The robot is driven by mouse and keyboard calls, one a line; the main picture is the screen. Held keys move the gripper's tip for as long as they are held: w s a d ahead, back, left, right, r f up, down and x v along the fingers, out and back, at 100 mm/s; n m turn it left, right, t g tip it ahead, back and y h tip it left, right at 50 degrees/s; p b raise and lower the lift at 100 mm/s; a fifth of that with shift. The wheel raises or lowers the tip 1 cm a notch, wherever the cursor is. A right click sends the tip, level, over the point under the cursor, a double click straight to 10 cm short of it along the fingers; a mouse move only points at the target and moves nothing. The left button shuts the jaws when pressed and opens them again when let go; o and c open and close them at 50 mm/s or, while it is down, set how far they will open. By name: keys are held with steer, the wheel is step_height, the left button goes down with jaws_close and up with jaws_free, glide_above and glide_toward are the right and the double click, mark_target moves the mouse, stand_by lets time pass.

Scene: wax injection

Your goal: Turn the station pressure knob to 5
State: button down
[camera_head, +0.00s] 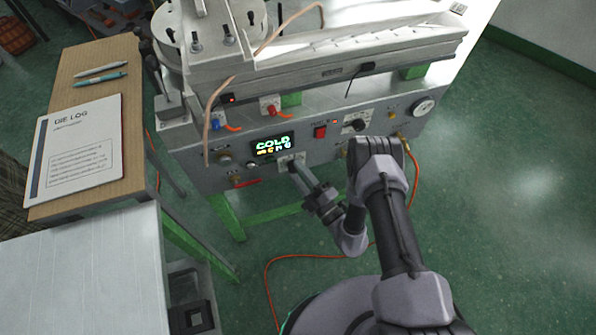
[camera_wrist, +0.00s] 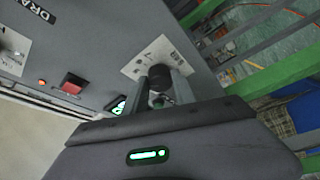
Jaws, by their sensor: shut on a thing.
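A round black knob (camera_wrist: 158,76) on a white scale plate (camera_wrist: 140,66) sits on the grey station panel. My gripper (camera_wrist: 161,88) has a finger on each side of this knob and is shut on it. The gripper and arm hide most of the held knob there.
A red switch (camera_head: 320,132) and another black knob (camera_head: 353,125) are to the right on the panel, with a round gauge (camera_head: 423,107) at far right. A red-handled valve (camera_head: 246,183) is lower left. A wooden desk (camera_head: 136,130) stands left. An orange hose (camera_head: 300,258) lies on the floor.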

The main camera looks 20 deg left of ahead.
steer(key=shift+m+t, duration=0.4)
steer(key=shift+m, duration=0.3)
steer(key=c, duration=1)
jaws_free()
steer(key=shift+d, duration=0.1)
steer(key=shift+s+d+p, duration=0.3)
steer(key=shift+p, duration=0.3)
steer(key=p+v, duration=0.4)
steer(key=v, duration=1.2)
steer(key=shift+s+d+f, duration=0.1)
steer(key=shift+d+f, duration=0.05)
steer(key=shift+f, duration=0.05)
